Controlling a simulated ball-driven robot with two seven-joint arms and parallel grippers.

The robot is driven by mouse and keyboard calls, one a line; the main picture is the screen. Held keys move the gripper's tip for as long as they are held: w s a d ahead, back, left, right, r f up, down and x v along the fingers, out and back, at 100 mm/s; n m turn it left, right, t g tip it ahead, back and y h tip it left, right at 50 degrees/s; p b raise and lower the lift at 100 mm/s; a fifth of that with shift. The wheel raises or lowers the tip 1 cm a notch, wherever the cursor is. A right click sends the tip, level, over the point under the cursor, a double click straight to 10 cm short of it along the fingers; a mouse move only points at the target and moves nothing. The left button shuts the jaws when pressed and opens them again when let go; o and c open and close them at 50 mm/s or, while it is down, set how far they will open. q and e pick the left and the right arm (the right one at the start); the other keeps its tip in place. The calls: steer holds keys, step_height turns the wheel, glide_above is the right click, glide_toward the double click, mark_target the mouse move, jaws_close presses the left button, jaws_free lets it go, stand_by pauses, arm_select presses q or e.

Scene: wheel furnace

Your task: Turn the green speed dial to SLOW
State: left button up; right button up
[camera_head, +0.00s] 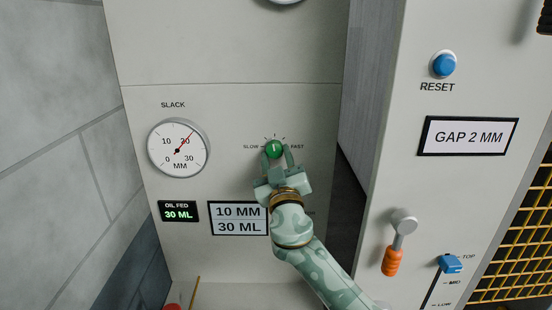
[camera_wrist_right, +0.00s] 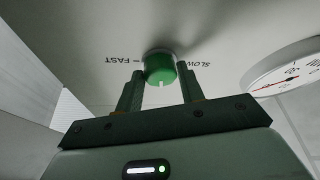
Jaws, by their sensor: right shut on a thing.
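The green speed dial (camera_head: 275,148) is on the pale panel, between the printed words SLOW on its left and FAST on its right. My right gripper (camera_head: 276,158) reaches up to it from below, with one finger on each side, shut on the dial. In the right wrist view, the dial (camera_wrist_right: 160,68) is between the fingertips, with the lettering upside down. Its white mark shows on the lower side there, towards the palm, and seems to point neither at SLOW nor at FAST. My left gripper is not in view.
The round SLACK gauge (camera_head: 178,148) is left of the dial. An oil display (camera_head: 178,211) and a 10 MM / 30 ML sign (camera_head: 238,218) are below. On the right cabinet are a blue RESET button (camera_head: 443,64), an orange-handled lever (camera_head: 394,258) and a blue slider (camera_head: 451,264).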

steer(key=shift+d+r+n+g+y+p, duration=0.15)
steer(key=shift+n+g+y+p, duration=0.3)
steer(key=shift+n, duration=0.75)
steer(key=n+g+p, duration=0.1)
steer(key=n+p, duration=0.3)
steer(key=p, duration=0.1)
steer(key=n+g+y+p, duration=0.1)
steer(key=n+p, duration=0.3)
steer(key=p, duration=0.1)
steer(key=r+n+g+y+p, duration=0.1)
steer(key=n+g+p, duration=0.1)
steer(key=n+p, duration=0.2)
steer(key=shift+d+r+n+y+p, duration=0.1)
steer(key=shift+d+n+y+p, duration=0.2)
steer(key=shift+p, duration=0.15)
steer(key=shift+n+g+p, duration=0.35)
steer(key=shift+n+p, duration=0.15)
steer(key=shift+n, duration=0.2)
steer(key=shift+a+n+p, duration=0.1)
steer(key=shift+n+p, duration=0.2)
steer(key=shift+n, duration=0.5)
steer(key=shift+g, duration=0.3)
steer(key=o, duration=1)
